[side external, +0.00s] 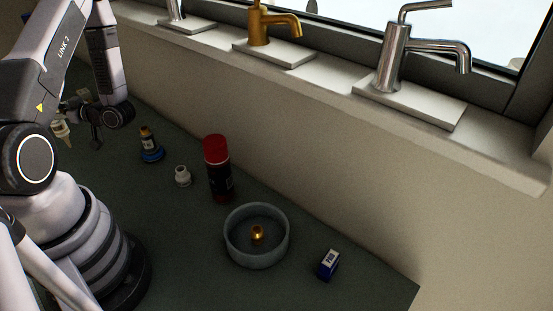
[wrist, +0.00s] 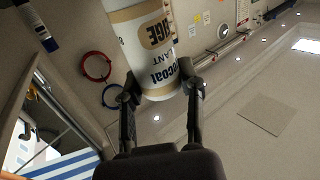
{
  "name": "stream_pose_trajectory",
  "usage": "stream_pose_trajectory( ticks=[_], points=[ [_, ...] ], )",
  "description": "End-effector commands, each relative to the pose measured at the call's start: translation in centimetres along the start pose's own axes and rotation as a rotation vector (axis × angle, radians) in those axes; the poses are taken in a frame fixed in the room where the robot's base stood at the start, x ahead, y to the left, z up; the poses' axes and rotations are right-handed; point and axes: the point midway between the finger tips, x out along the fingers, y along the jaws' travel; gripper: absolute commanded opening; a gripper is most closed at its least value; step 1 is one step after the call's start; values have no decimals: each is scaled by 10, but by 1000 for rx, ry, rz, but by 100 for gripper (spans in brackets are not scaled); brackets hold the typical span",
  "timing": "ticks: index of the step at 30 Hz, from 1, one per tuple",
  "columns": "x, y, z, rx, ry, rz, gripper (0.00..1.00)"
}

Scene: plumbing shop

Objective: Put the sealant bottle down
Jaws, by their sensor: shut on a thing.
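The sealant bottle (wrist: 143,38) is white with a tan label and dark lettering, which reads upside down in the wrist view. My gripper (wrist: 162,88) is shut on it, one finger on each side of its lower end in that view. The upper part of the bottle is cut off by the frame edge. In the side view my gripper (side external: 76,104) is at the left, over the far part of the bench. A small cream piece with a tapered tip shows below it, probably part of the bottle (side external: 61,129); most of the bottle is hard to make out there.
On the dark green bench (side external: 330,295) stand a blue-based bottle (side external: 149,147), a white fitting (side external: 182,176), a red-capped can (side external: 217,168), a grey bowl (side external: 230,249) with a brass piece (side external: 257,235), and a blue box (side external: 328,265). Taps line the sill behind.

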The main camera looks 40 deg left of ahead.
Motion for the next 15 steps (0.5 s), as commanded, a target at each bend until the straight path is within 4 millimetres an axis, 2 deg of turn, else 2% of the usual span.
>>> stream_pose_trajectory(
  ticks=[3,6,10,15],
  points=[
    [21,24,14,-5,1,-3,0],
    [32,38,36,1,0,-1,0],
    [42,52,56,0,0,1,0],
    [49,60,68,0,0,2,0]
  ],
)
